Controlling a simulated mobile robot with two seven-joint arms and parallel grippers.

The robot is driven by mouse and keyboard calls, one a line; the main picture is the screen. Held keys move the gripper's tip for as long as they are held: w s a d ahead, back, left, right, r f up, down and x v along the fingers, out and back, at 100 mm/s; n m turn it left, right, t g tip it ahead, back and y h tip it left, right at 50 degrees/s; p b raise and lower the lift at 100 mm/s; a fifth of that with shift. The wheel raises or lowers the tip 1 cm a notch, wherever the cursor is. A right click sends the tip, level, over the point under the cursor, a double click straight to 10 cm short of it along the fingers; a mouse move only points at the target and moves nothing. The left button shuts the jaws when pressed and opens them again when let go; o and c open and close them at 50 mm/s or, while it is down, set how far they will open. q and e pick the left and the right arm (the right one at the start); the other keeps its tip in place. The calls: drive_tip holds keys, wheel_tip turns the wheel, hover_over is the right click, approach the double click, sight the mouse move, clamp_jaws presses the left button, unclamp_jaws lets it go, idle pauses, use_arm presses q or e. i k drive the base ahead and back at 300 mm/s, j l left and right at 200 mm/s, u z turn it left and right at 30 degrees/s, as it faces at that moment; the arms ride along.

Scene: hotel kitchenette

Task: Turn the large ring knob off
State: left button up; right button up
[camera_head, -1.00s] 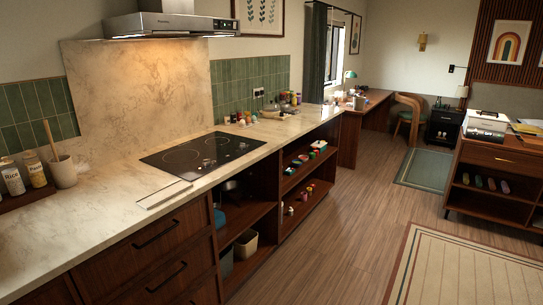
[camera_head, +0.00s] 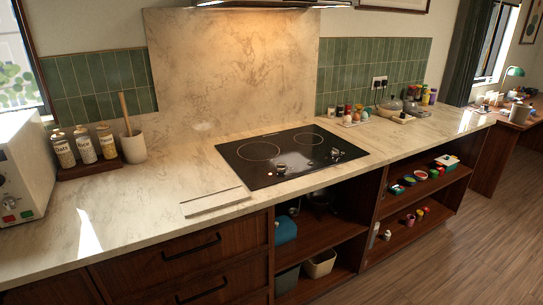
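The black glass cooktop (camera_head: 262,172) is set into the marble counter near the middle of the head view. It has several burner rings marked on its surface. A knob (camera_head: 281,168) stands near its front edge, with a small red-orange light beside it at the left. Another knob (camera_head: 335,153) stands near the right side. The knobs are too small here to tell which is the large ring knob or how each is turned. Neither of my grippers is in view.
A white appliance (camera_head: 25,165) stands at the far left of the counter (camera_head: 130,215). Open shelves (camera_head: 325,235) and drawers lie below. Bottles and a tray (camera_head: 405,119) stand at the right rear. Counter left of the cooktop is mostly clear.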

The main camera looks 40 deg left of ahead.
sight(281, 169)
drive_tip(key=i+l+u, duration=0.1)
drive_tip(key=i+u, duration=0.2)
drive_tip(key=u, duration=0.2)
drive_tip(key=i+l+u, duration=0.2)
drive_tip(key=u, duration=0.25)
drive_tip(key=i+l+u, duration=0.25)
drive_tip(key=u, duration=0.25)
drive_tip(key=i+l+u, duration=0.15)
drive_tip(key=l+u, duration=0.3)
drive_tip(key=i+l+u, duration=0.1)
drive_tip(key=l+u, duration=0.25)
drive_tip(key=u, duration=0.15)
drive_tip(key=l+u, duration=0.5)
